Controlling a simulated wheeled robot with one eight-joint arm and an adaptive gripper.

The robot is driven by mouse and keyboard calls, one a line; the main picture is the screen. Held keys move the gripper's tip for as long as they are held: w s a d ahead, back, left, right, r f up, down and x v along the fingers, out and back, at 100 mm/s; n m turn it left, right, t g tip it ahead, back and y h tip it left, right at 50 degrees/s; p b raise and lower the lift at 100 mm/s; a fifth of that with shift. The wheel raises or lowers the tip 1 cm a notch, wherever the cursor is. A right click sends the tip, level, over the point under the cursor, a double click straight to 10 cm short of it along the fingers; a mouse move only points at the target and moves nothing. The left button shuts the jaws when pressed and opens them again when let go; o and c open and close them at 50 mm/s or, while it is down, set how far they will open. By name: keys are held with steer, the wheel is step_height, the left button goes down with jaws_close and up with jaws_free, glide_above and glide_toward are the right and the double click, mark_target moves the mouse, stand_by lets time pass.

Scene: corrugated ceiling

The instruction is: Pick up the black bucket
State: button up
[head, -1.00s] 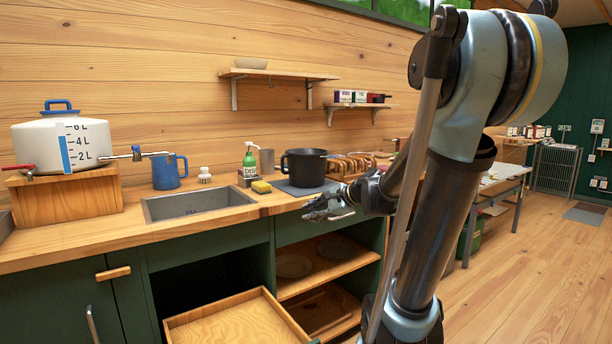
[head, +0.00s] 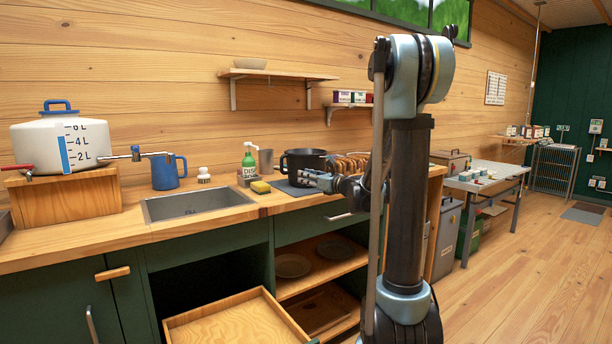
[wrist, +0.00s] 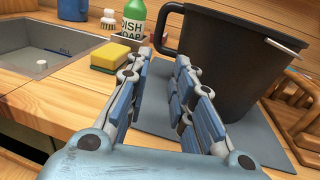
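The black bucket (head: 305,167) stands upright on a grey mat (head: 290,189) on the wooden counter, right of the sink. In the wrist view the bucket (wrist: 232,60) fills the upper right, with its side handle (wrist: 167,32) pointing left above the fingers. My gripper (wrist: 162,75) is open and empty, its two blue-padded fingers apart and pointing toward the bucket's left side and handle. In the head view my gripper (head: 312,177) is in front of the bucket and hides part of its lower right side. Whether it touches the bucket cannot be told.
A yellow sponge (wrist: 117,56) and a green dish soap bottle (wrist: 132,18) stand left of the bucket. A wooden rack (wrist: 295,110) is close on its right. The sink (head: 200,203) is further left. An open drawer (head: 235,320) juts out below the counter.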

mark_target(282, 171)
steer(key=x, duration=0.9)
steer(key=shift+w+a, duration=0.15)
steer(key=shift+a, duration=0.05)
steer(key=shift+x, duration=2.65)
steer(key=shift+a, duration=0.1)
jaws_close()
